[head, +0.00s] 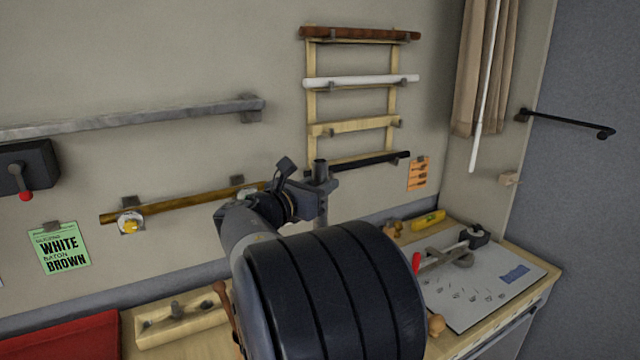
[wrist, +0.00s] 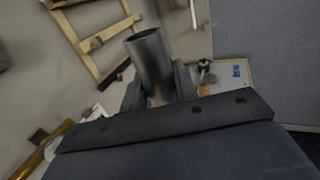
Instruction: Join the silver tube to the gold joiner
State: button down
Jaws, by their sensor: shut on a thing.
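My gripper (head: 312,193) is shut on a short, hollow, grey metal tube (head: 321,171), which looks like the silver tube. It stands nearly upright in the jaws, in the air in front of the wall. In the wrist view the tube (wrist: 149,57) shows its open round end above my gripper (wrist: 158,92). A gold bar (head: 175,206) hangs on wall brackets to the left of my gripper, apart from the tube. Part of a gold bar (wrist: 37,158) shows at the lower left of the wrist view. I cannot make out a separate gold joiner; my arm hides part of the bench.
A wooden wall rack (head: 310,70) holds several bars. A long grey bar (head: 130,118) hangs at the left.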

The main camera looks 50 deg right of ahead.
jog(key=shift+f+b, duration=1.8)
jog(key=shift+f, duration=0.75)
jog(key=shift+f+b, duration=1.65)
jog(key=shift+f, duration=0.7)
jog(key=c, duration=1)
grip_release()
jog(key=a, duration=0.3)
jog(key=a+b, duration=0.1)
jog(key=a, duration=0.3)
jog(key=s+a, duration=0.1)
jog(key=a, duration=0.3)
jog(key=shift+d, duration=0.2)
